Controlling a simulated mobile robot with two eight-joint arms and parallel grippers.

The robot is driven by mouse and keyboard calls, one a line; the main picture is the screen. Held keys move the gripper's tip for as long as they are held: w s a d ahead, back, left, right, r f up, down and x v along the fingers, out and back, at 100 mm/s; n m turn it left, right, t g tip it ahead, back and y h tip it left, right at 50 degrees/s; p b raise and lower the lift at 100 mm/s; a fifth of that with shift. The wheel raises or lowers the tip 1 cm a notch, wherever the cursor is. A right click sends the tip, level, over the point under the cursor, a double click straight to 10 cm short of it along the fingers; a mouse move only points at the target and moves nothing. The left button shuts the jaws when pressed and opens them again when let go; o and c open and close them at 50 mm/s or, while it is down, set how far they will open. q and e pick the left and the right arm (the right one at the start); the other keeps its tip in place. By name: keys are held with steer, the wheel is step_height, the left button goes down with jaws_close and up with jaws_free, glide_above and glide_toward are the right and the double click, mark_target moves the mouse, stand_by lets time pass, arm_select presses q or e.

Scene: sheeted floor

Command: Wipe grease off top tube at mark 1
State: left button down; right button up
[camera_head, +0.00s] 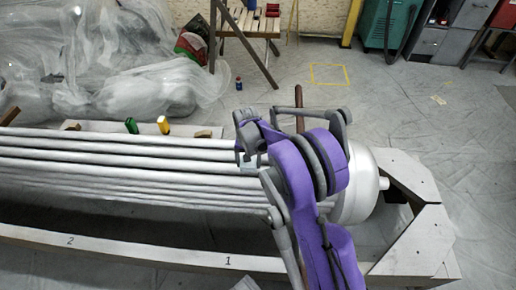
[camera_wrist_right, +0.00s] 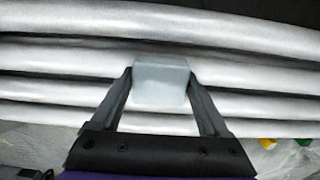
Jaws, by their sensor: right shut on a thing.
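A bundle of long silvery tubes lies level across the left of the head view, with the top tube (camera_head: 120,139) uppermost. Mark 1 (camera_head: 228,262) is on the pale front beam, and mark 2 (camera_head: 70,241) is further left. My right gripper (camera_head: 252,160) is over the tubes near their right end. No distinct grease patch shows; my arm hides part of the tubes. My left gripper is out of view.
A rounded metal end piece (camera_head: 362,185) and an angled pale frame (camera_head: 415,235) stand right of my arm. A green bottle (camera_head: 131,125) and a yellow bottle (camera_head: 163,125) stand behind the tubes.

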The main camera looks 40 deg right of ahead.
steer(key=shift+s+d, duration=0.3)
steer(key=shift+s, duration=0.05)
step_height(320, 180, up, 3)
steer(key=shift+s+r+p, duration=0.15)
steer(key=shift+p, duration=0.65)
steer(key=shift+r+p, duration=1.55)
steer(key=shift+r, duration=0.95)
